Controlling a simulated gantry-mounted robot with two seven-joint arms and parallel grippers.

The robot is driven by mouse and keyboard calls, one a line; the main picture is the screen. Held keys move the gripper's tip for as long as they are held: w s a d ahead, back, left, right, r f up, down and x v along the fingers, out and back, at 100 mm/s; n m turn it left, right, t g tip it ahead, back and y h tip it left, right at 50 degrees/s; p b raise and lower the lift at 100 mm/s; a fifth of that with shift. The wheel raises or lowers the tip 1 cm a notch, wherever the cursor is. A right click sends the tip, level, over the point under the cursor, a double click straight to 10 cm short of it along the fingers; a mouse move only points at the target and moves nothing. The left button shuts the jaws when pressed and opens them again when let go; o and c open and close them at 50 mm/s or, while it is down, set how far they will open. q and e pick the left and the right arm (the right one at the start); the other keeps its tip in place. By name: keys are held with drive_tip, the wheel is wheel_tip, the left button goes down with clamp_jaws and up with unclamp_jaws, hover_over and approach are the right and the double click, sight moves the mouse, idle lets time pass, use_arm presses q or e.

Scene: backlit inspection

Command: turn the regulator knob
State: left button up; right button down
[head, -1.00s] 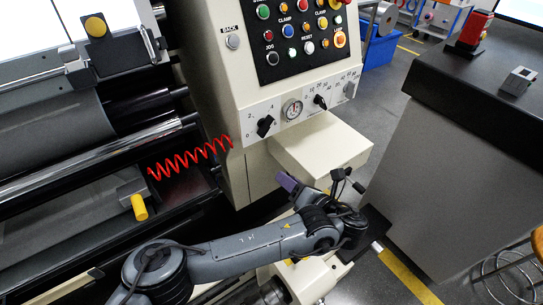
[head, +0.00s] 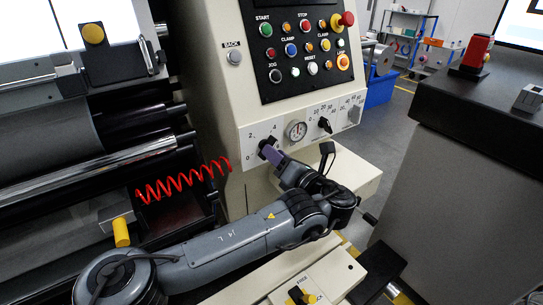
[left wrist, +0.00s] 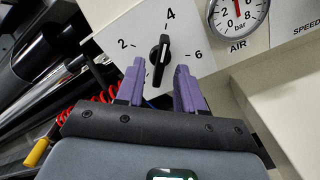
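The regulator knob (head: 264,142) is black and sits on a white dial plate left of the round air gauge (head: 296,130). In the left wrist view the knob (left wrist: 161,50) has a white pointer line aimed roughly at the 4 on a scale showing 2, 4 and 6. My left gripper (head: 271,152) is at the dial plate in the head view, its purple fingers partly covering the knob. In the left wrist view the left gripper (left wrist: 160,67) is open, with one finger on each side of the knob's lower part and visible gaps. My right gripper is in no view.
Buttons and a red emergency stop (head: 347,18) are on the panel above. A second black knob (head: 324,124) is right of the gauge. A cream box (head: 350,172) juts out below. A red coiled hose (head: 185,180) hangs at left. A dark-topped cabinet (head: 450,130) stands at right.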

use_arm(q)
drive_tip(key=x, duration=0.2)
drive_tip(key=shift+w+a+b, duration=0.2)
drive_tip(key=shift+w+b, duration=0.05)
drive_tip(key=shift+b, duration=0.05)
clamp_jaws()
